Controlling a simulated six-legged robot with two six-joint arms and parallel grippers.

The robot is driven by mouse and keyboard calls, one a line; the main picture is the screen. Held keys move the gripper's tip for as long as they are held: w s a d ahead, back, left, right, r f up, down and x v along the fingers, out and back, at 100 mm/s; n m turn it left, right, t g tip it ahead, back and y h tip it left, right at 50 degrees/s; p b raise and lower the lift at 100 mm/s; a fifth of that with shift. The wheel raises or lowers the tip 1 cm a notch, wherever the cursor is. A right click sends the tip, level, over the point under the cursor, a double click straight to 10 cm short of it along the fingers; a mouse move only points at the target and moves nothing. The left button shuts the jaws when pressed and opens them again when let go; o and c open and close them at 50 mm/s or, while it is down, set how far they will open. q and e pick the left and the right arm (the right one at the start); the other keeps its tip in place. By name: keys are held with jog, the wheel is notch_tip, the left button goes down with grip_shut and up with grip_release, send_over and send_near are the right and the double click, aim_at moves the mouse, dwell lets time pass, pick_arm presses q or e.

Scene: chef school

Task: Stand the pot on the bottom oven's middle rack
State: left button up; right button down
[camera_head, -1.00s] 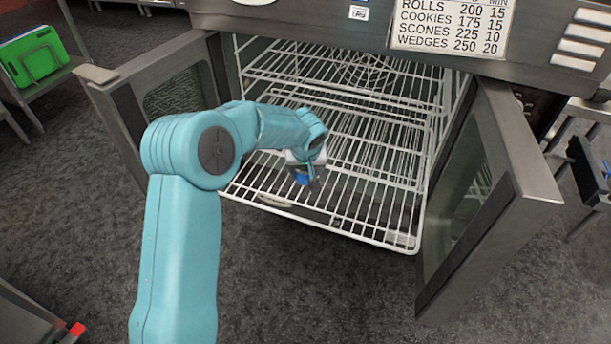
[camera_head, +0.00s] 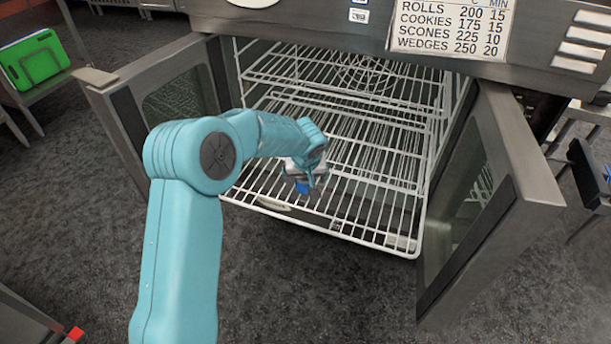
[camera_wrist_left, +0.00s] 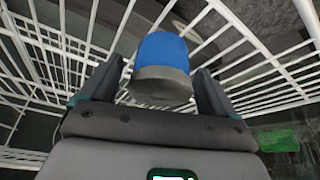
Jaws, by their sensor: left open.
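My left gripper (camera_head: 306,188) is low at the front of the open oven, above the front part of the lowest visible rack (camera_head: 370,215). Its two dark fingers (camera_wrist_left: 152,88) stand apart in the left wrist view. Between them is a small rounded blue and grey thing (camera_wrist_left: 162,62), which also shows as a blue patch (camera_head: 302,187) in the head view. It may be the pot, but too little shows to be sure. I cannot tell whether it touches the fingers or the rack. My right gripper is not in view.
Two more wire rack levels show above, an upper one (camera_head: 345,85) and one between (camera_head: 385,160). The oven's left door (camera_head: 125,125) and right door (camera_head: 500,190) stand wide open on either side. A side table with a green board (camera_head: 35,58) is at far left.

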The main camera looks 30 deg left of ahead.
pick_arm(q)
jog(key=p+v, duration=0.2)
jog(key=v, duration=0.9)
jog(key=shift+r, duration=0.2)
jog(key=shift+s+d, duration=0.1)
